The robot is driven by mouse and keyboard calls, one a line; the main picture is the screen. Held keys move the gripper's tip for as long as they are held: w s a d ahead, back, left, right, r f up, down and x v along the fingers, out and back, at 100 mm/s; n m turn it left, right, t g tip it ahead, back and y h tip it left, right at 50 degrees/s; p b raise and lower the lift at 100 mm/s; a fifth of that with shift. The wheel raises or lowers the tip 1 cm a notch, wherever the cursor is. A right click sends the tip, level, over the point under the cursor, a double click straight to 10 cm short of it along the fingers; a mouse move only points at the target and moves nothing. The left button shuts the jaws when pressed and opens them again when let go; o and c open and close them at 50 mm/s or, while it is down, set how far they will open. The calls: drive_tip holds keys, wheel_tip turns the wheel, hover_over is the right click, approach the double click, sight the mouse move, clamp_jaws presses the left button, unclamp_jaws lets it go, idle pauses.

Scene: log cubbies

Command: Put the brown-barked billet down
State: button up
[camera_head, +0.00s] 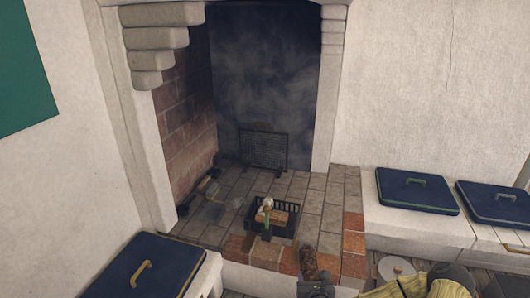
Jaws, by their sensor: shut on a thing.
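The brown-barked billet (313,262) is at the bottom of the head view, a short mottled brown log standing roughly upright in the picture. My gripper (316,284), dark grey, is shut on its lower end. The billet shows in front of the brick edge of the hearth. I cannot tell whether it touches the brick or is held above it.
A black slatted basket (287,231) with split wood (274,216) inside stands on the tiled hearth (313,202), left of the billet. A dark fire screen (263,151) stands behind. Blue lidded boxes (417,191) line the right ledge; another blue lid (150,267) is lower left.

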wheel_tip(320, 180, up, 27)
drive_tip(key=s+p, duration=0.2)
drive_tip(key=p, duration=2.1)
drive_tip(key=shift+s+f+p, duration=0.2)
drive_tip(key=shift+s+p, duration=0.1)
drive_tip(key=shift+s, duration=0.1)
drive_tip(key=s+r+p, duration=0.4)
drive_tip(key=r+p, duration=0.7)
drive_tip(key=p, duration=0.6)
drive_tip(key=shift+s+r, duration=0.2)
drive_tip(key=shift+r, duration=0.1)
